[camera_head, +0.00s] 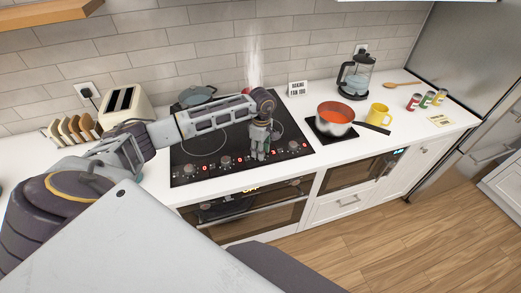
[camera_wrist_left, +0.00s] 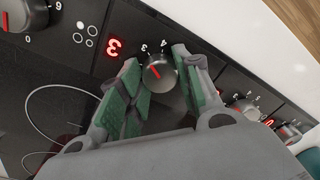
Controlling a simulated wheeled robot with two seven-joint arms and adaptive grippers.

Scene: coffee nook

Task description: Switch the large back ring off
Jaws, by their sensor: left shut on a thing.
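The black cooktop (camera_head: 200,145) has a row of knobs and red displays along its front edge. My left gripper (camera_head: 260,153) reaches down onto this row, right of its middle. In the left wrist view its green-padded fingers (camera_wrist_left: 162,84) are shut on a round knob (camera_wrist_left: 160,72) with a red pointer line. A red display (camera_wrist_left: 113,47) beside that knob reads 3. Other knobs (camera_wrist_left: 22,14) show on either side. White steam (camera_head: 254,65) rises at the back right of the cooktop, its source mostly hidden by my left arm. My right gripper is out of view.
A blue-grey pot (camera_head: 197,94) sits at the cooktop's back left.

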